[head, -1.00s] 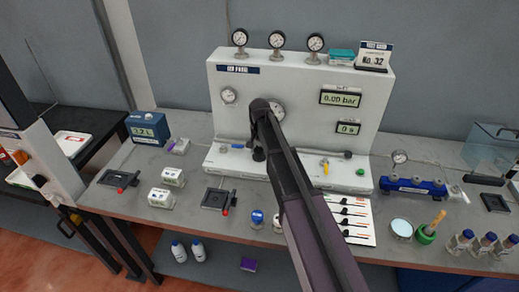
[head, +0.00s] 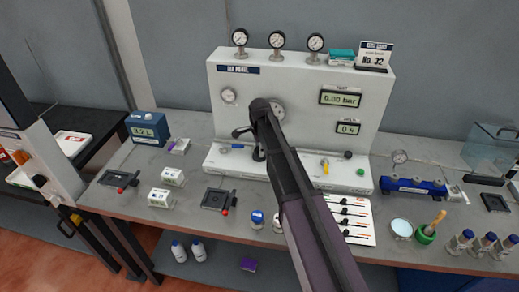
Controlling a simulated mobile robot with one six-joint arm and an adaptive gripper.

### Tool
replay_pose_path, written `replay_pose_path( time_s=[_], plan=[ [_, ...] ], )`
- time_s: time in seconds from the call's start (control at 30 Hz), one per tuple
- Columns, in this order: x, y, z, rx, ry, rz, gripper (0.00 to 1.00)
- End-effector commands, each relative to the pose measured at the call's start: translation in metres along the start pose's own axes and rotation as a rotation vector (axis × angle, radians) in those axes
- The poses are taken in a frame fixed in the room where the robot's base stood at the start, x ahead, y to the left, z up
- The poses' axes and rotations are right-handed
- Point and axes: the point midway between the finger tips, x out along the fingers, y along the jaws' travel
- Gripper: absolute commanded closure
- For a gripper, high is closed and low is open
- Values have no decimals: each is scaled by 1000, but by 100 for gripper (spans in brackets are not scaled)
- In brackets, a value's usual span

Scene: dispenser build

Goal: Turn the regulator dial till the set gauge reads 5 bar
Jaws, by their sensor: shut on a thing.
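My arm reaches up to the white panel (head: 300,86), and my gripper (head: 257,143) is at its lower middle, mostly hidden behind the arm. The gripper is shut on the regulator dial, which the arm and gripper cover. One round gauge (head: 278,113) shows just right of my arm's end, partly covered; another gauge (head: 229,96) is at the panel's left. Their needles and labels are too small to read, so I cannot tell which is the set gauge. A digital display (head: 341,98) shows a bar value, its first digit unclear.
Several small gauges, such as the left one (head: 240,38), stand on top of the panel. A yellow-handled valve (head: 325,167) and a green knob (head: 360,172) are at the ledge's right. Small boxes, a checklist sheet (head: 352,222) and bottles occupy the bench.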

Motion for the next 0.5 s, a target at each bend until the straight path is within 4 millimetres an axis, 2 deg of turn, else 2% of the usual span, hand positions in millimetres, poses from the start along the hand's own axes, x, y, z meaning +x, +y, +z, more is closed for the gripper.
replay_pose_path(
  time_s=[0.2,0.5],
  plan=[
    [1,3,0,162,-1,6,85],
    [1,3,0,278,-1,6,85]
  ],
)
